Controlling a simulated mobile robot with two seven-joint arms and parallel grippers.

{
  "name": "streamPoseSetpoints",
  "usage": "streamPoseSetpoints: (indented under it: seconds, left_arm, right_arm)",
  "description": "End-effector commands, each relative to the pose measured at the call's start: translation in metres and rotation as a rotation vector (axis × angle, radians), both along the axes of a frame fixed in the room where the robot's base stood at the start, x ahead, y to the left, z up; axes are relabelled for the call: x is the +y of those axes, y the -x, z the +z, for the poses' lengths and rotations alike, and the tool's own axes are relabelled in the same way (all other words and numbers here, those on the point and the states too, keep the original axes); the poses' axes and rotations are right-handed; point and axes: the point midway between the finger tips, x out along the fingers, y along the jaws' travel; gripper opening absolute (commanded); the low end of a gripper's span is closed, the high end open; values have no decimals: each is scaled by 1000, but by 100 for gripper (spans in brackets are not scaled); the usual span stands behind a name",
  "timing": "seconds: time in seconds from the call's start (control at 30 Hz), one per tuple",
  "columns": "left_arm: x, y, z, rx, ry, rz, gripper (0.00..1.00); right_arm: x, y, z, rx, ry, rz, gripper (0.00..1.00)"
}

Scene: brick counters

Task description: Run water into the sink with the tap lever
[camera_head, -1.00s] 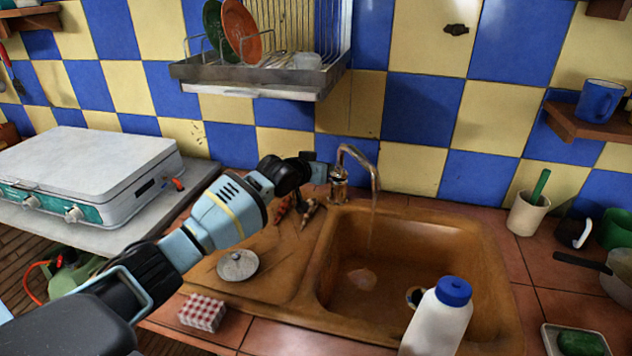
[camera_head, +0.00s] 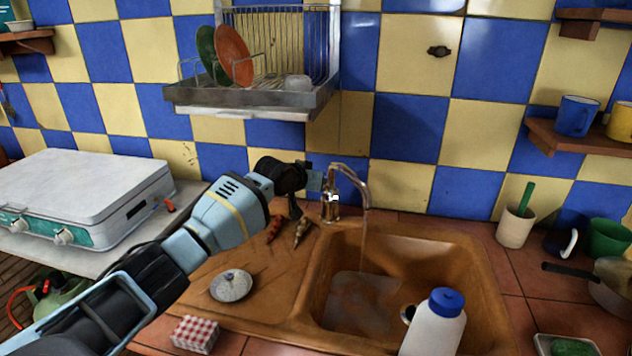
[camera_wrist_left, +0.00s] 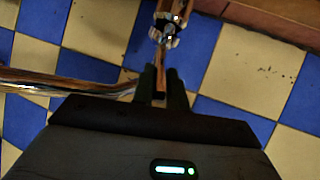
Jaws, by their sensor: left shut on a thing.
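The metal tap (camera_head: 350,183) stands at the back left edge of the brown sink (camera_head: 480,270). A thin stream of water (camera_head: 364,240) falls from its spout into the basin, where a shallow pool (camera_head: 360,300) lies. My left gripper (camera_head: 314,180) reaches the tap body from the left. In the left wrist view, my left gripper (camera_wrist_left: 160,82) is shut on the narrow tap lever (camera_wrist_left: 160,70), with the spout pipe (camera_wrist_left: 60,82) running to the left. The lever is mostly hidden by the gripper in the head view. My right gripper is not in view.
A white bottle with a blue cap (camera_head: 436,325) stands at the sink's front edge. A round metal lid (camera_head: 231,286) and a checkered box (camera_head: 195,334) lie left of the basin. The dish rack (camera_head: 240,105) hangs above my left arm. A white stove (camera_head: 80,195) stands at left.

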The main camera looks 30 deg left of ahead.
Motion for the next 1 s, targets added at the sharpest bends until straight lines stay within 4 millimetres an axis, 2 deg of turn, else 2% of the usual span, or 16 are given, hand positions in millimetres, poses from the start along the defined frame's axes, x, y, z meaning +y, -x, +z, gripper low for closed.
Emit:
streamPoseSetpoints:
  seconds: [0.1,0.13,0.3,0.67,1.0]
  left_arm:
    - [0,0,1,0,-1,0,0]
    - [0,0,1,0,-1,0,16]
    - [0,0,1,-1,-1,0,36]
    - [1,3,3,-2,0,0,36]
    - [4,38,27,-8,-1,-1,36]
  right_arm:
    - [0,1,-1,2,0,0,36]
    - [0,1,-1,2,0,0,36]
    - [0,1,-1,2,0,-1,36]
    - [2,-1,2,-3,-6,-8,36]
    - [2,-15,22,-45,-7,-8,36]
